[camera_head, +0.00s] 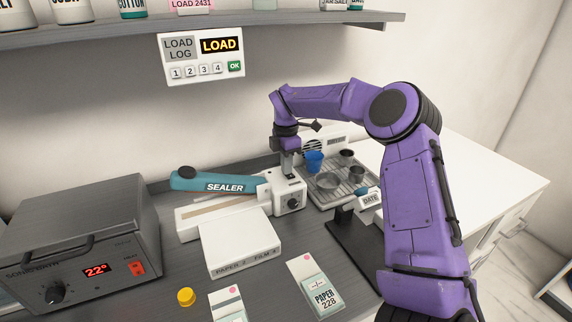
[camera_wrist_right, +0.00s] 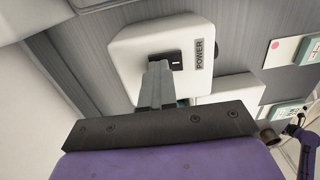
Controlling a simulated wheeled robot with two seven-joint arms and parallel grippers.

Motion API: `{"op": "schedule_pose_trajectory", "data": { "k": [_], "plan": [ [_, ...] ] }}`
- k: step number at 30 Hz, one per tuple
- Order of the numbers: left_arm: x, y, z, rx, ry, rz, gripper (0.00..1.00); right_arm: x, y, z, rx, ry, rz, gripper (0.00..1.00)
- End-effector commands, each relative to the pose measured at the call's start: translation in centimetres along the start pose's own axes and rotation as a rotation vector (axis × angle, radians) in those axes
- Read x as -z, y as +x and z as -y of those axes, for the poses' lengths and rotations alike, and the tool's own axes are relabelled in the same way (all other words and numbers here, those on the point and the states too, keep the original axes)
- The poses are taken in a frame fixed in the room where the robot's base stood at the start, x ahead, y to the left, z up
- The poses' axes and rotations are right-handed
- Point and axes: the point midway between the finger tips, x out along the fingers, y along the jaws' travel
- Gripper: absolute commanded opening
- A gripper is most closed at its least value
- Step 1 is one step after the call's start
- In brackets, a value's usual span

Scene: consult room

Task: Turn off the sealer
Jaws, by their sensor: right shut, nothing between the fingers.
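The sealer (camera_head: 187,217) is a white unit with a teal arm lettered SEALER (camera_head: 222,187), lying on the grey bench. At its right end is a white control box (camera_head: 268,199) with a black dial on its front. My right gripper (camera_head: 288,174) is shut and empty, pointing down at the top of this box. In the right wrist view the gripper's fingertips (camera_wrist_right: 158,68) are at a black switch (camera_wrist_right: 177,60) beside a POWER label (camera_wrist_right: 199,54). The fingers partly hide the switch; contact and its position cannot be told. My left gripper is not in view.
A grey heated unit (camera_head: 80,240) showing 22° stands at the left. A tray of small cups (camera_head: 328,182) and a date stamp (camera_head: 369,198) lie right of the sealer. A white paper box (camera_head: 238,240), pouches (camera_head: 315,285) and a yellow cap (camera_head: 186,297) lie in front.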

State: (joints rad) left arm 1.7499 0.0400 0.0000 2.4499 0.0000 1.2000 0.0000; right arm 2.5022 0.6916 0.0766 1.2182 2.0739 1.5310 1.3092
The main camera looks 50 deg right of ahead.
Motion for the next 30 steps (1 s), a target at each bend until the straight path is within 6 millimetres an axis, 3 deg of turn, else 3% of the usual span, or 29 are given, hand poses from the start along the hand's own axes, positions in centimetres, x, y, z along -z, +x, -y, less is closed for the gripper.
{"op": "schedule_pose_trajectory", "data": {
  "k": [1,17,20,30],
  "plan": [
    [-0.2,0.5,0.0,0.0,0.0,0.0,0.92,-0.1,1.2,0.8,0.028,0.003,-0.002,0.0],
    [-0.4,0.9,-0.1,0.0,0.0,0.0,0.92,-0.1,0.8,1.7,0.032,0.006,0.0,0.0],
    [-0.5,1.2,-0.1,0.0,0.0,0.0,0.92,0.0,-0.5,1.6,0.026,0.004,0.0,0.0],
    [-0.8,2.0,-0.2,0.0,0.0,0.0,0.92,0.2,-8.3,1.6,0.01,0.005,0.0,0.0]
  ]
}}
